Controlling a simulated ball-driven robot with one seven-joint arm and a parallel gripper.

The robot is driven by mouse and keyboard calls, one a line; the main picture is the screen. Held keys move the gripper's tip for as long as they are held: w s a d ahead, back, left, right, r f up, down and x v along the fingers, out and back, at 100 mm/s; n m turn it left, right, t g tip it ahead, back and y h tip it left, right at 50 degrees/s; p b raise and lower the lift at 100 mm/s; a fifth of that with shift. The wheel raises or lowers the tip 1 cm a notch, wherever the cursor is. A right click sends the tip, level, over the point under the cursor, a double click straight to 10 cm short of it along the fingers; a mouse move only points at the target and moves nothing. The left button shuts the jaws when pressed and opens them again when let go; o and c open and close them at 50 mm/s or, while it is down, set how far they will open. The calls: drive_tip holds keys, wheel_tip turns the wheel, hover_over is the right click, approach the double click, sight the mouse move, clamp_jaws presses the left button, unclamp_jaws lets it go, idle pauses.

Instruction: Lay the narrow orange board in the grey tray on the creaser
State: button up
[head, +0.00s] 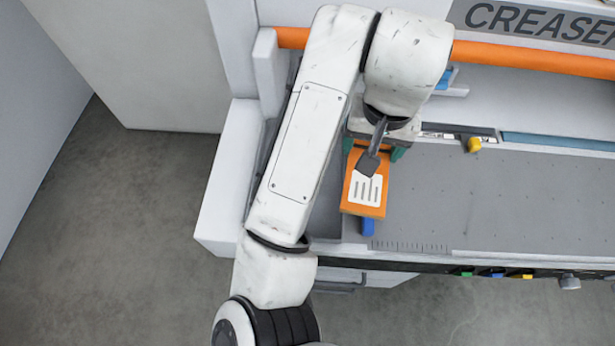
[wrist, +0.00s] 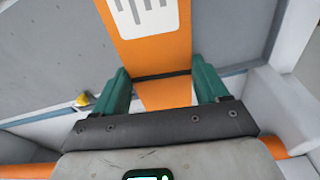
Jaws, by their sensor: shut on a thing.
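The narrow orange board (head: 361,191) has a white barred label and shows under my arm at the left end of the creaser's grey bed. My gripper (head: 375,151) is shut on its far end. In the wrist view the green fingers (wrist: 163,86) stand on either side of the board (wrist: 155,50), which reaches away from the jaws. Whether the board touches the surface below is unclear. A smooth grey surface (head: 326,212) lies left of the board, partly hidden by my arm; I cannot tell whether it is the grey tray.
A blue piece (head: 368,227) shows just beyond the board's near end. The creaser's perforated grey bed (head: 490,200) is clear to the right. A yellow knob (head: 474,145) stands at its back, below an orange bar (head: 530,58). Coloured buttons (head: 497,273) line the front edge.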

drive_tip(key=s+a+n+b, duration=0.1)
drive_tip(key=s+a, duration=0.7)
drive_tip(key=s, duration=0.3)
drive_tip(key=w+a+f+b, duration=0.1)
drive_tip(key=w+f, duration=0.2)
drive_tip(key=w, duration=0.1)
drive_tip(key=w+a+f+b, duration=0.2)
drive_tip(key=w+f, duration=0.1)
drive_tip(key=w, duration=0.1)
drive_tip(key=w+a+f+b, duration=0.1)
drive_tip(key=w+f, duration=0.2)
drive_tip(key=w, duration=0.1)
drive_tip(key=shift+a, duration=0.15)
drive_tip(key=shift+w+a+f+b, duration=0.1)
drive_tip(key=shift+w+f+b, duration=0.15)
drive_tip(key=shift+b, duration=0.25)
drive_tip(key=shift+f+b, duration=0.3)
drive_tip(key=shift+f, duration=1.1)
drive_tip(key=shift+f, duration=0.1)
drive_tip(key=o, duration=1.1)
drive_tip(key=shift+o, duration=0.2)
